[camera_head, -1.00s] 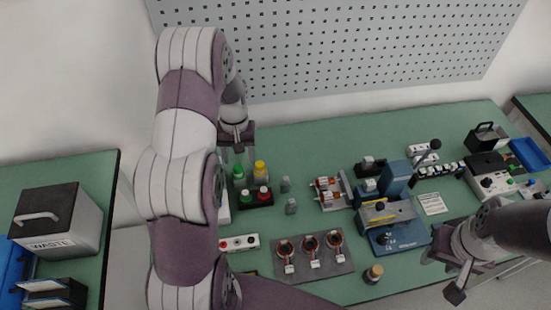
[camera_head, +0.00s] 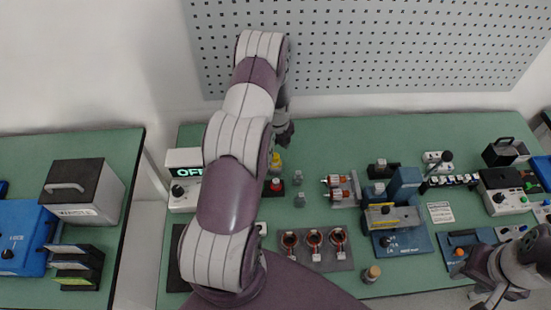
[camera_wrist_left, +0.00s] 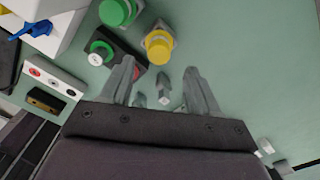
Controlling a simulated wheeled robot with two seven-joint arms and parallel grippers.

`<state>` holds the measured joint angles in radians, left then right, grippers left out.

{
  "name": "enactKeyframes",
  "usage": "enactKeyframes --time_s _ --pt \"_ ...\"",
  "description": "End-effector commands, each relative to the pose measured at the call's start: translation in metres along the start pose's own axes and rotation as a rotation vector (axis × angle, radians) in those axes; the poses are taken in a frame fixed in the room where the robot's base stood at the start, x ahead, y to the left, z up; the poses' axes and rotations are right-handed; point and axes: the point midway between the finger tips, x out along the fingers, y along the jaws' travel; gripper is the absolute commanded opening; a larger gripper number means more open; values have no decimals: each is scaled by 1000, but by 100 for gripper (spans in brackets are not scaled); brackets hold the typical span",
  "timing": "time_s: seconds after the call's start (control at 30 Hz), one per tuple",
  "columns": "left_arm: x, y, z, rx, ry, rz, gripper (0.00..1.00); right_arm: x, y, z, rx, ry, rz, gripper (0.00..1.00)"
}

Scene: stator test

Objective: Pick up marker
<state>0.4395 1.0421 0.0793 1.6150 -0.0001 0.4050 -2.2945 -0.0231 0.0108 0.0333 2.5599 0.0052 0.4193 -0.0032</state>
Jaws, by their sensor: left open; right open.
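I cannot single out a marker with certainty in either view. My left gripper (camera_head: 283,130) is near the back of the bench, behind the yellow-capped bottle (camera_head: 277,162). In the left wrist view, the left gripper (camera_wrist_left: 158,70) is open and empty. A small grey upright piece (camera_wrist_left: 163,88) shows between its fingers, apart from them. The yellow-capped bottle (camera_wrist_left: 158,45) and a green-capped bottle (camera_wrist_left: 117,12) stand beyond the fingertips. In the head view my left arm hides the green-capped bottle. My right gripper (camera_head: 488,292) is open at the lower right, partly cut off.
A dark box with a green button (camera_wrist_left: 102,52) and a red button stands close to the left finger. Two grey pieces (camera_head: 299,189), a plate with three copper rings (camera_head: 338,258) and a blue press (camera_head: 410,242) lie to the right. Bare green bench (camera_head: 370,135) shows at the back.

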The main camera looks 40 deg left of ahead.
Motion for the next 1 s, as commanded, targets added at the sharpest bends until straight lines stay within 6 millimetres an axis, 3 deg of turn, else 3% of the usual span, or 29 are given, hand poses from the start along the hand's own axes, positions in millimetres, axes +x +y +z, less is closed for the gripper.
enactKeyframes --time_s 0.23,0.37,0.6,0.67,0.8,1.0 --pt "30 3 6 -2 2 3 61 -28 0 -3 0 0 0 43" --pt "51 2 6 -2 1 1 61 -30 0 -4 0 0 0 43" --pt "56 2 6 -2 0 0 61 -29 0 -3 0 0 0 43" --pt "56 2 6 -2 0 0 45 -29 0 -3 0 0 0 43" --pt "56 2 6 -2 0 0 1 -29 0 -3 0 0 0 43" --pt "56 2 6 -2 0 0 1 -29 0 -3 0 0 0 43"
